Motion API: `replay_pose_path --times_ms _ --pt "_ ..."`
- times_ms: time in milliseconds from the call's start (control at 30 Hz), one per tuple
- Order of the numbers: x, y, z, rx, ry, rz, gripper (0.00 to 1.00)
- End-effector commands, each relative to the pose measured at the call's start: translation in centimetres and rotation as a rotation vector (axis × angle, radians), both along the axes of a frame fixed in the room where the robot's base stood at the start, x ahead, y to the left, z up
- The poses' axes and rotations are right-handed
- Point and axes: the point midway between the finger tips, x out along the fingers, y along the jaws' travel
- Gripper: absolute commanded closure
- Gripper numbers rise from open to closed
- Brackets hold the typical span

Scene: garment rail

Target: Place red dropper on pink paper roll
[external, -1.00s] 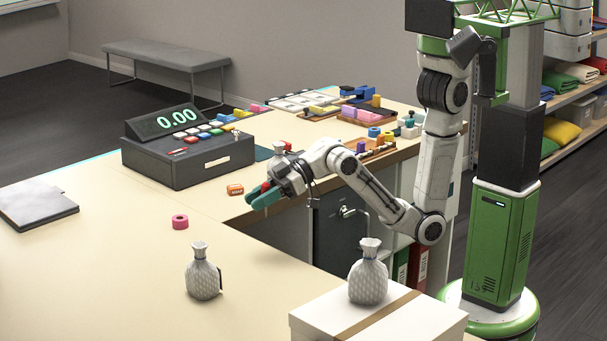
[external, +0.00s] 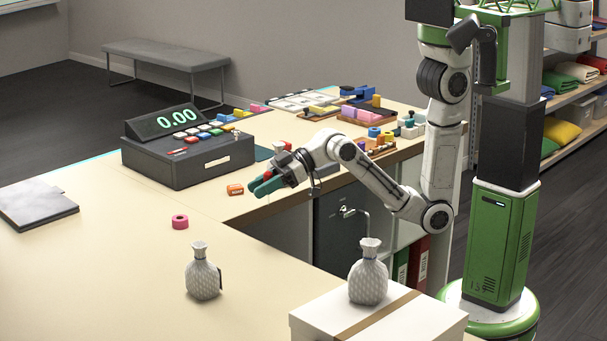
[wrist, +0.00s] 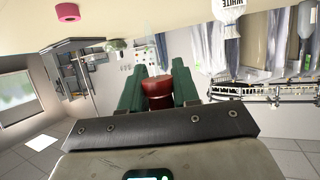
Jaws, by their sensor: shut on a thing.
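My gripper (external: 262,184) has green fingers and is above the counter near its inner edge, right of the orange block. In the wrist view it is shut on the red dropper (wrist: 158,92), which sits between the two green fingers. In the external view only a bit of the dropper's red (external: 268,175) shows. The pink paper roll (external: 180,222) lies on the counter, left of and nearer than my gripper, with nothing on it. It also shows at the top left of the wrist view (wrist: 67,12).
A cash register (external: 188,150) stands behind the roll. A small orange block (external: 235,189) lies between roll and gripper. A grey sack (external: 203,278) stands nearer on the counter, another sack (external: 368,280) on a white box (external: 340,318). The counter around the roll is clear.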

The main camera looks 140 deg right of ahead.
Motion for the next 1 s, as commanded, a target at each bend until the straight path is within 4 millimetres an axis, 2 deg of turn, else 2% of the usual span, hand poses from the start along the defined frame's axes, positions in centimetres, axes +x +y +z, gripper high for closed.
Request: replay_pose_path --times_ms 33,233,500,633,800,867,1000 --pt "0.4 -1.8 -0.4 -0.001 -0.008 -0.009 1.0" --pt "1.2 -7.2 0.4 -0.003 -0.009 0.019 1.0" --pt "0.1 -13.7 3.2 -0.001 -0.005 0.079 1.0" --pt "-0.6 -15.4 4.4 0.0 -0.003 0.102 1.0" --pt "-1.0 -16.5 5.0 0.004 -0.001 0.12 1.0" --pt "-0.6 -16.8 5.0 0.006 0.0 0.122 1.0" --pt "1.5 -18.2 3.9 0.009 0.002 0.123 1.0"
